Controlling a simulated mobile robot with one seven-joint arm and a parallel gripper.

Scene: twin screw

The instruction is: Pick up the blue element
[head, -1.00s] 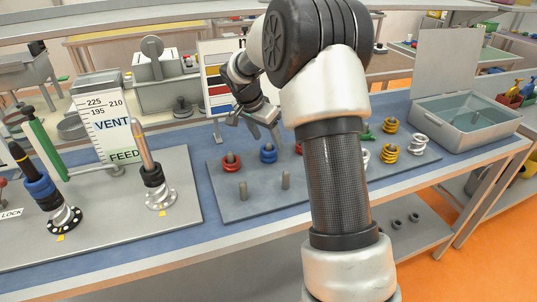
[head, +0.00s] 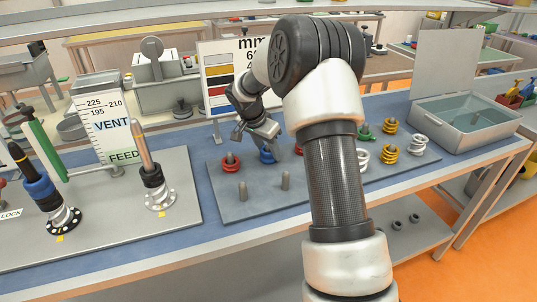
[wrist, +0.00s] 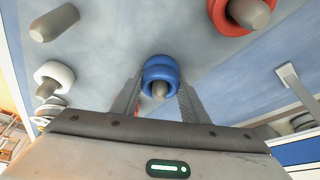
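The blue element (head: 267,157) is a ring-like piece on a peg on the grey board (head: 230,210). In the wrist view the blue element (wrist: 160,70) sits between my two fingers, with the peg's rounded end showing through it. My gripper (head: 260,141) is just above the blue element in the head view and hides part of it.
A red element (head: 230,163) stands on a peg to the left. Two bare pegs (head: 286,181) stand in front. Yellow (head: 389,150), white (head: 418,143) and green (head: 364,131) elements are farther right. A grey bin (head: 465,120) stands at the right.

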